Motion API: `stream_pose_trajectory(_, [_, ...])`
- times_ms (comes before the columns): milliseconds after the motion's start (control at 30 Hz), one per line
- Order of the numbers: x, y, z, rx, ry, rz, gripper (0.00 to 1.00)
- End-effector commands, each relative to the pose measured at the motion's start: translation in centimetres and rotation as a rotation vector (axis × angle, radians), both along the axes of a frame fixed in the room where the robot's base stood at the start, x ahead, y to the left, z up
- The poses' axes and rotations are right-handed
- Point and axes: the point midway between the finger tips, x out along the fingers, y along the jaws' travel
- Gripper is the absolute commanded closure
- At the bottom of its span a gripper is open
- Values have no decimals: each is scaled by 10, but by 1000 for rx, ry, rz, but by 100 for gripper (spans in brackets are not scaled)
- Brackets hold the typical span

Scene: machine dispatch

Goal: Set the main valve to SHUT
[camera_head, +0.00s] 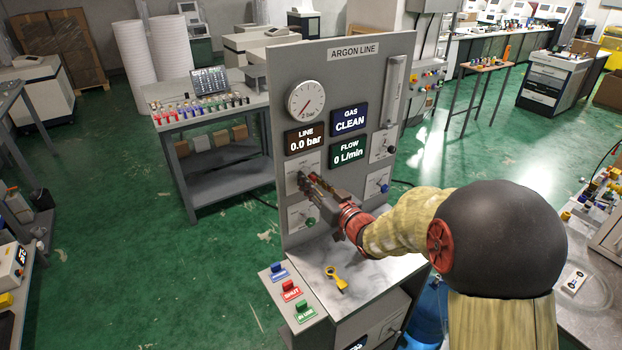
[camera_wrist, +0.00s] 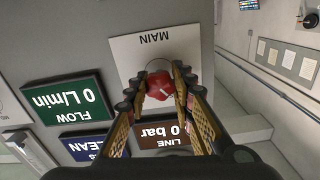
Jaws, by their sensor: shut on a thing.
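The main valve is a red knob (camera_wrist: 162,88) on a white plate (camera_wrist: 152,48) marked MAIN, which appears upside down in the wrist view. My gripper (camera_wrist: 158,94) has one finger on each side of the knob and is shut on it. In the head view my gripper (camera_head: 309,184) reaches the left side of the grey ARGON LINE panel (camera_head: 340,70), below the LINE display (camera_head: 305,139). There my fingers mostly hide the knob. I cannot read the knob's setting. The LINE display reads 0.0 bar and the FLOW display (camera_head: 348,152) reads 0 L/min.
A green knob (camera_head: 310,222) sits below my gripper, and a blue knob (camera_head: 384,187) is to the right on the panel. A yellow tool (camera_head: 335,279) lies on the bench top. Blue, red (camera_head: 291,290) and green tags stand at the bench's left edge.

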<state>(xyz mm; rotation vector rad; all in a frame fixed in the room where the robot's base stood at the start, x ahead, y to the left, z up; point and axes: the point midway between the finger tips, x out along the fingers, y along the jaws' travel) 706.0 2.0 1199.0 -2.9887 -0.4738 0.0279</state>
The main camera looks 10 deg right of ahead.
Motion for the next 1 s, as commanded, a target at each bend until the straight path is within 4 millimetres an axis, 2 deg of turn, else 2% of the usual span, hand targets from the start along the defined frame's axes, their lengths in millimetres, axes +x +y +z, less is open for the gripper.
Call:
stream_pose_trajectory(500, [0, 0, 1, 432, 142, -1, 100])
stream_pose_trajectory(1000, [0, 0, 0, 625, 203, -1, 100])
